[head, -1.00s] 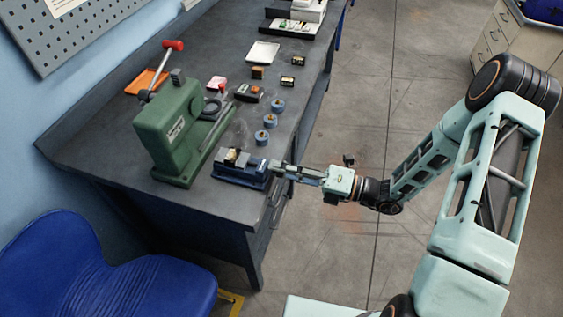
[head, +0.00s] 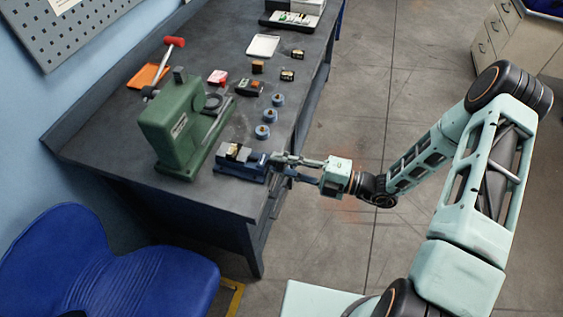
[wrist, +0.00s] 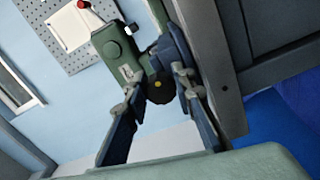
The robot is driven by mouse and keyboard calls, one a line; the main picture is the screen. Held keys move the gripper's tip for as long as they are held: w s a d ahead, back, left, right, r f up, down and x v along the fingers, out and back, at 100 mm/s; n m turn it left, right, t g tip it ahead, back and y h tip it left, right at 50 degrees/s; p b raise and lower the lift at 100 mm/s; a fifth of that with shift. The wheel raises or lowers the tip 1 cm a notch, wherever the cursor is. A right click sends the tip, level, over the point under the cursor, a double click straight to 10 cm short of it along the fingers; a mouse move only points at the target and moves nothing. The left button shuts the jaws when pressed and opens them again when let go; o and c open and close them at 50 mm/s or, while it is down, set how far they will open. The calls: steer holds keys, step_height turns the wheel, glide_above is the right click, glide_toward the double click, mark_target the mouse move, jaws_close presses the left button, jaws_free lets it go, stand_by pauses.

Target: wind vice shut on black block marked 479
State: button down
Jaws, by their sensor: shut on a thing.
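The small blue vice (head: 241,172) stands at the near right edge of the bench, and its blue body also shows in the wrist view (wrist: 183,62). A small dark block with a pale patch (head: 237,152) sits between its jaws; its marking is too small to read, and I cannot tell whether both jaws touch it. My gripper (head: 274,164) is at the vice's right end, beyond the bench edge. In the wrist view its fingers are shut on the vice's dark round knob (wrist: 160,88), which has a yellow dot.
A blue chair (head: 100,265) stands in front.

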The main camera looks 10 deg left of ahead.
stand_by(0.3)
steer(key=c, duration=1.6)
jaws_free()
steer(key=d, duration=0.8)
steer(key=s+d, duration=0.1)
steer(key=d, duration=0.3)
